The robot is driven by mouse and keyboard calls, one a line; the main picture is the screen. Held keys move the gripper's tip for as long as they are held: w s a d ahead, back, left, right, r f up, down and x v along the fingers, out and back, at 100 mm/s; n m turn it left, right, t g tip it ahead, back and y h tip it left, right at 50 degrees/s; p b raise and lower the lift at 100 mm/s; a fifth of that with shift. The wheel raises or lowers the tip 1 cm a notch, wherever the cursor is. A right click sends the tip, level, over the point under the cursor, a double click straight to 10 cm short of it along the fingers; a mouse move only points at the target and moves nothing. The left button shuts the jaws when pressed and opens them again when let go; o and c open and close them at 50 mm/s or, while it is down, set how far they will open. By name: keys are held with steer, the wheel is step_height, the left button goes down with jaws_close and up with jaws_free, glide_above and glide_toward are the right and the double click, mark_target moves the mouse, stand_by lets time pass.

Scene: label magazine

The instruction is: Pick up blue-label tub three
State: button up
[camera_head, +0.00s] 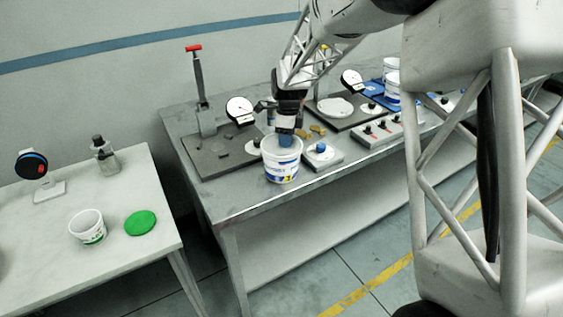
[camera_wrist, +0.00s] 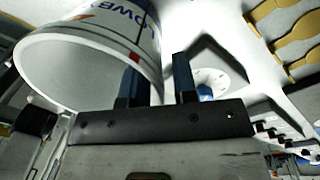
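A white tub with a blue label (camera_head: 283,172) stands upright at the front edge of the grey bench; its number is too small to read. In the wrist view the tub (camera_wrist: 105,50) fills the upper left, mouth toward the camera. My gripper (camera_head: 285,139) points down at the tub's mouth from above. In the wrist view my gripper's two blue fingers (camera_wrist: 158,82) are apart, one overlapping the tub's side and one beyond it. They look to straddle the tub's wall, with a gap visible; contact cannot be told.
More white-and-blue tubs (camera_head: 392,88) stand at the bench's right by a blue tray. A control box with a blue knob (camera_head: 322,155) sits close right of the tub. A dial gauge (camera_head: 240,110) stands behind. The left table holds a green-marked tub (camera_head: 88,228) and a green lid (camera_head: 140,223).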

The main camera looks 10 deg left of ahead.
mark_target(282, 159)
jaws_close()
steer(key=shift+r, duration=0.1)
steer(key=shift+r, duration=0.8)
step_height(282, 159, up, 2)
steer(key=shift+s, duration=0.1)
steer(key=s+d, duration=0.3)
steer(key=s, duration=0.4)
steer(key=s+d+r, duration=0.1)
steer(key=s+d, duration=0.3)
steer(key=s, duration=0.3)
steer(key=shift+d+r, duration=0.1)
